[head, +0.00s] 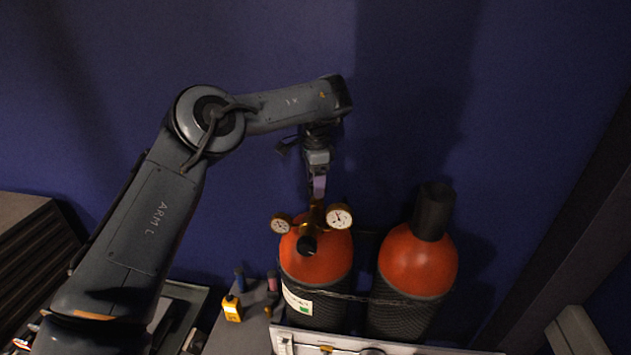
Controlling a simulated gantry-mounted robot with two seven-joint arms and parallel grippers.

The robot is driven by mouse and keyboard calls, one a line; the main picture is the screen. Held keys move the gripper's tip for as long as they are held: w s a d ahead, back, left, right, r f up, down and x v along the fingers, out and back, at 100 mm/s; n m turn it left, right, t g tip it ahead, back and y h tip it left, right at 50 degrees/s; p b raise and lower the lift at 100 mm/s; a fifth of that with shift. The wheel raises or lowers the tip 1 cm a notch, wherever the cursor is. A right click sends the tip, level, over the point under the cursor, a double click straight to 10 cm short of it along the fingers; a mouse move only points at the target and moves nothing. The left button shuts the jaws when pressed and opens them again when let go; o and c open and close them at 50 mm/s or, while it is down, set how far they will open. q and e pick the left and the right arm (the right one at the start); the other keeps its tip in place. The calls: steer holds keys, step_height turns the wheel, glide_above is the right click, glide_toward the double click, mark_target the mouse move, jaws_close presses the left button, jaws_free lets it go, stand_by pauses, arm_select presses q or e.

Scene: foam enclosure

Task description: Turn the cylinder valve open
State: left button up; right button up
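Two gas cylinders with orange-red tops and dark mesh sleeves stand upright side by side. The left cylinder (318,262) carries a brass valve and regulator (310,226) with two round white gauges, one on each side (340,216). A black knob (307,245) faces the camera. My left gripper (318,194) points down from above, with its fingertips at the top of the brass valve. Whether the fingers are closed on the valve or only touch it cannot be told. My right gripper is not in view.
The right cylinder (415,262) has a dark cap (434,210). A chain (365,298) crosses both cylinders. A yellow device (232,308) and small bottles stand on the grey surface to the left. A white panel edge (400,348) lies in front. A blue wall is behind.

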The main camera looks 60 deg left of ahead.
arm_select(q)
steer(key=shift+o, duration=1.1)
steer(key=shift+r, duration=0.3)
step_height(320, 180, up, 6)
steer(key=shift+f+p, duration=0.25)
steer(key=shift+p, duration=0.3)
steer(key=shift+r+p, duration=2.35)
steer(key=shift+p, duration=0.1)
